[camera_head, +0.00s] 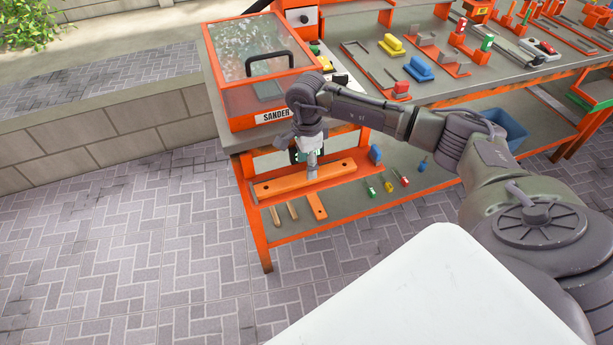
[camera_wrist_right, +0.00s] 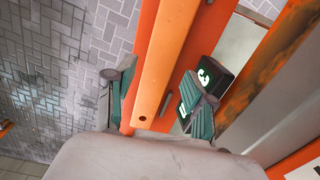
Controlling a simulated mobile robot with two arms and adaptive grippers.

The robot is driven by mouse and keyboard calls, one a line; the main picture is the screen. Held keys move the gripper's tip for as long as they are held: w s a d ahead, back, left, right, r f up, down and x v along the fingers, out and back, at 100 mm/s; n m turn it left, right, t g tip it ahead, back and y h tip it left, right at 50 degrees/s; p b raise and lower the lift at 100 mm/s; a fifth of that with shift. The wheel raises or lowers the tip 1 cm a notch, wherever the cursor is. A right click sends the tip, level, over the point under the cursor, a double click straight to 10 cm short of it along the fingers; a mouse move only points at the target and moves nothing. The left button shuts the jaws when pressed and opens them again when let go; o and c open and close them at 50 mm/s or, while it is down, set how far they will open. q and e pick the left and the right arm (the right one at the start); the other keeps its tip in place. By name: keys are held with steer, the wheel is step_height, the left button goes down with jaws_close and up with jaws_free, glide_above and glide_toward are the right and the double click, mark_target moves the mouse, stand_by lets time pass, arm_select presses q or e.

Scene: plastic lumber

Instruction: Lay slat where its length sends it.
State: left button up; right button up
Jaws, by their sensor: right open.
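In the right wrist view the slat (camera_wrist_right: 165,62) runs between the two green-padded fingers of my right gripper (camera_wrist_right: 155,98). The fingers stand apart, one on each side of the slat, with a gap visible at least on the right. A redder orange strip lies beside and beneath the slat. A shorter orange piece (camera_head: 316,206) lies nearer the shelf's front edge. My left gripper is not in view.
The orange-framed workbench (camera_head: 440,85) carries a clear-lidded sander box (camera_head: 262,65) and several tools above the shelf. Two thin wooden sticks (camera_head: 292,210) and small coloured items (camera_head: 389,187) lie on the shelf. A blue bin (camera_head: 506,128) stands farther right. Paved floor is clear at left.

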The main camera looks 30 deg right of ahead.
steer(key=shift+w+f, duration=0.1)
steer(key=shift+f, duration=1.9)
steer(key=c, duration=1)
jaws_close()
steer(key=shift+r, duration=0.15)
